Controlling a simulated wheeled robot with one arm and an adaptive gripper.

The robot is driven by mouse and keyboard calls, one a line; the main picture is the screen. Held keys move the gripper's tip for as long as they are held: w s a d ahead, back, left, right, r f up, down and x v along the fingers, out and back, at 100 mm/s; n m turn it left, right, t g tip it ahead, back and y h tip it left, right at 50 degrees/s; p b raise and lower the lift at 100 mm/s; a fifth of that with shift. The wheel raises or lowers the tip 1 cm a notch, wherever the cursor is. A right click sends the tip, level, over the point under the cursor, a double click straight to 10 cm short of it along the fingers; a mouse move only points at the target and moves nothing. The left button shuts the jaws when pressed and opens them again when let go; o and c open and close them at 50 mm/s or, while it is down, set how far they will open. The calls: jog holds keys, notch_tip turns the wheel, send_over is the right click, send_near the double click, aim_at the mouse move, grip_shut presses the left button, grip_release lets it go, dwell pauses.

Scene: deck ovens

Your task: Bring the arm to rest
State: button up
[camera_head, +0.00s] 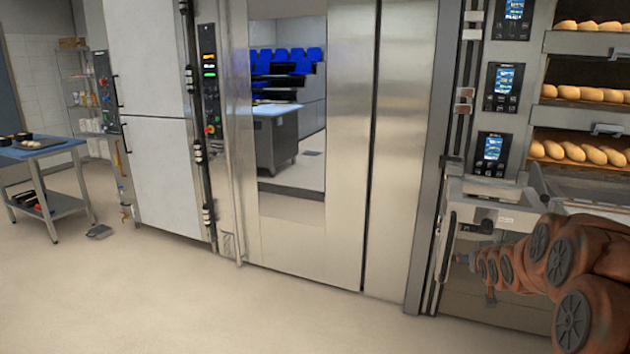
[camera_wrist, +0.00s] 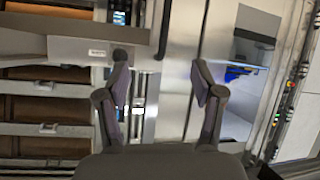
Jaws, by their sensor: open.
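My arm (camera_head: 560,255), reddish-brown with dark round joint caps, reaches in from the right edge of the head view, in front of the lower part of the deck oven. My gripper (camera_wrist: 160,78) shows in the wrist view with its two dark fingers spread apart and nothing between them. Beyond the fingers are the oven front and steel panels, turned sideways in that view. In the head view the gripper end is small and hard to make out near the oven's lower left corner.
The deck oven (camera_head: 508,95) at right holds loaves (camera_head: 575,92) on several decks. A steel cabinet door (camera_head: 345,150) with a window stands in the middle. A blue-topped table (camera_head: 40,150) stands at far left. The floor (camera_head: 200,300) in front is clear.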

jog(key=s+a+g+y+p, duration=0.1)
jog(key=s+a+g, duration=0.3)
jog(key=s, duration=1.3)
jog(key=s+a+r+g+y+p, duration=0.1)
jog(key=s+a+g, duration=0.4)
jog(key=s+a, duration=0.7)
jog(key=s+a+r+n+g+y+p, duration=0.1)
jog(key=s+a+g+p, duration=0.2)
jog(key=s, duration=1.9)
jog(key=a+g, duration=0.1)
jog(key=a, duration=0.3)
jog(key=shift+a+g, duration=0.3)
jog(key=shift+a, duration=0.1)
jog(key=shift+c, duration=0.3)
